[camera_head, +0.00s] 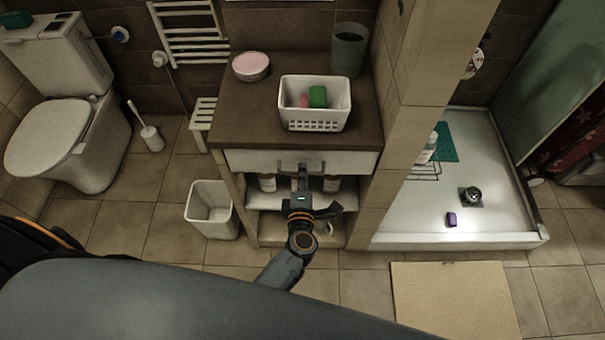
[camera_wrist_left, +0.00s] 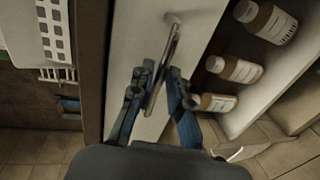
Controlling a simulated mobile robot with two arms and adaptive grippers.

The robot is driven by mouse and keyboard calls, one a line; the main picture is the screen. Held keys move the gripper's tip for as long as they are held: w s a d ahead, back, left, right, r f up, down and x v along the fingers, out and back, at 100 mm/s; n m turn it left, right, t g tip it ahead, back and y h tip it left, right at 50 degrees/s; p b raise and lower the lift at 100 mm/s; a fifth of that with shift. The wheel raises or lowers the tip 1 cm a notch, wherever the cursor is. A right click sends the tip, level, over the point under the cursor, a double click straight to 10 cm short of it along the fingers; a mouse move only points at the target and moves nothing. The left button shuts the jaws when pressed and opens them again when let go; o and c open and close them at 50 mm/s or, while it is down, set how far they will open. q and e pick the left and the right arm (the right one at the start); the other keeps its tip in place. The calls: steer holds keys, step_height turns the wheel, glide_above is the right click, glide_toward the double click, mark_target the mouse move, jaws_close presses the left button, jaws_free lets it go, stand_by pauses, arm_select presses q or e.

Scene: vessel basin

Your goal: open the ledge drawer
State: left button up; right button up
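The ledge drawer has a white front (camera_head: 245,161) just under the brown top of the ledge, and it looks closed. Its metal bar handle (camera_wrist_left: 173,50) stands out from the white front in the left wrist view. My left gripper (camera_head: 302,176) is at the handle, in front of the middle of the drawer. In the left wrist view my left gripper (camera_wrist_left: 162,76) has its two fingers apart, one on each side of the bar, with a small gap showing. My right gripper is not in view.
A white basket (camera_head: 315,118), a pink round tin (camera_head: 250,66) and a dark cup (camera_head: 348,50) stand on the ledge. Bottles (camera_wrist_left: 243,69) stand on the open shelf below the drawer. A white bin (camera_head: 211,210) is left of the cabinet; a tiled wall (camera_head: 407,130) is right.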

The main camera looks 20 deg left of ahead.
arm_select(q)
steer(key=shift+w+a+f, duration=0.1)
steer(key=shift+w+a, duration=0.05)
steer(key=shift+w, duration=0.3)
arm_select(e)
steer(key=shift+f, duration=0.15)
arm_select(q)
jaws_close()
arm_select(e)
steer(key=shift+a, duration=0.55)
